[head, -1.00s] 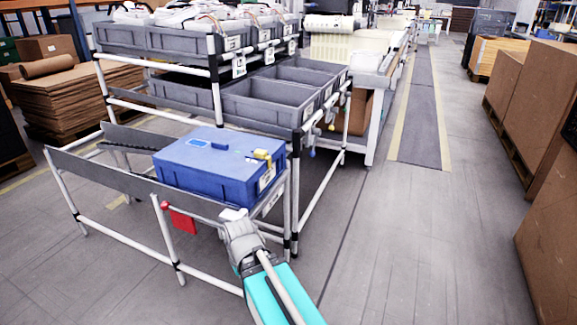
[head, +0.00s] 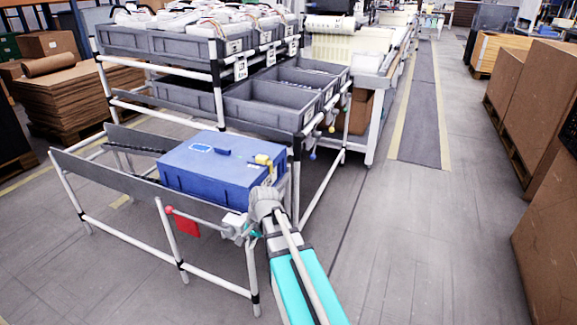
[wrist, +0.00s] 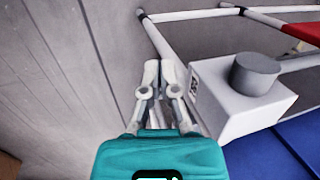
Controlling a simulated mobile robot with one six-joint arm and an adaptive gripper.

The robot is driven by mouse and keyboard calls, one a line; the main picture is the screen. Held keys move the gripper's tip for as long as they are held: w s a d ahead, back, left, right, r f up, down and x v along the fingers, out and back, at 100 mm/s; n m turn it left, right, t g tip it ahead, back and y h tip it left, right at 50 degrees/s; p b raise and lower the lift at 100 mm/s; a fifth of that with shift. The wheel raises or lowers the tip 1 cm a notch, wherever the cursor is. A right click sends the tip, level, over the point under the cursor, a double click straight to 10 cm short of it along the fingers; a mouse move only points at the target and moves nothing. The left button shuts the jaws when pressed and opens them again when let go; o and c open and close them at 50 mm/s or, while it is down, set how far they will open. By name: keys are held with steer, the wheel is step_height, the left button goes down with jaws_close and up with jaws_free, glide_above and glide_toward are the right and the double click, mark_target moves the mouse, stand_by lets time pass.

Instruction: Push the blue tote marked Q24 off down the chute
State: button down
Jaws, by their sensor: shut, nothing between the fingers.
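The blue tote (head: 212,170) sits at the right end of the sloping rail rack, with a blue lid and a small yellow part on its near right corner. Its marking cannot be read, as my arm hides part of its right end. Its blue side also shows at lower right in the wrist view (wrist: 268,158). My gripper (wrist: 158,72) is shut and empty. It is beside a white box with a grey round knob (wrist: 238,95), apart from the tote; whether it touches the box is unclear. In the head view, my gripper (head: 248,232) is low at the rack's right end.
The chute rack (head: 100,176) has grey side plates and white tube legs. A red plate (head: 187,226) hangs on its near side. A shelf with grey bins (head: 262,105) stands behind. Cartons (head: 545,110) stand at right; the floor between is clear.

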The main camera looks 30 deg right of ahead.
steer(key=w+d+r+m+t+y+p, duration=0.1)
steer(key=w+d+r+m+p, duration=0.3)
steer(key=d+m, duration=0.5)
steer(key=w+d+r+m+t+y+p, duration=0.1)
steer(key=w+d+r+m+t+p, duration=0.2)
steer(key=w+d+r+m, duration=0.5)
steer(key=w+d+m+t, duration=0.1)
steer(key=d, duration=0.1)
steer(key=shift+d+r+p, duration=0.35)
steer(key=shift+d+r, duration=0.05)
steer(key=shift+f, duration=0.1)
